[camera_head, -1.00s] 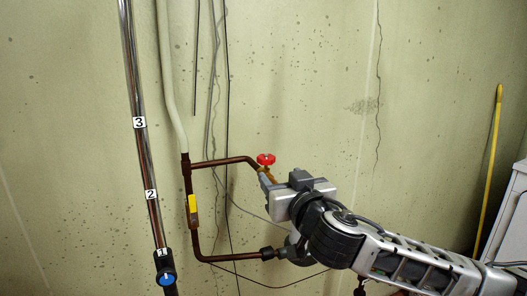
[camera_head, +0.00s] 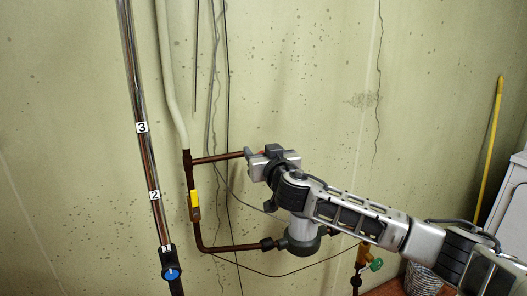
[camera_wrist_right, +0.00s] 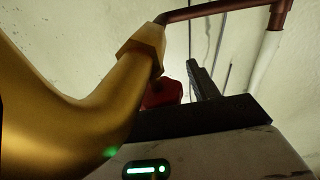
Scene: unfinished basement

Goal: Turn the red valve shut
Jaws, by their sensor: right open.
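The red valve handle is almost wholly hidden behind my right gripper in the head view. The wrist view shows part of it, a dark red knob (camera_wrist_right: 163,93), behind the brass fitting (camera_wrist_right: 85,95) and beside one dark finger. My right gripper (camera_head: 254,160) is open at the valve, at the end of the upper copper pipe (camera_head: 215,158). The other finger is hidden in the wrist view, so I cannot tell whether the handle is between the fingers or touched. My left gripper is out of view.
A chrome pole (camera_head: 142,145) with number labels and a blue-knobbed collar (camera_head: 171,274) stands left. A green valve (camera_head: 376,265) is below my arm. A white cabinet (camera_head: 509,205) stands right.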

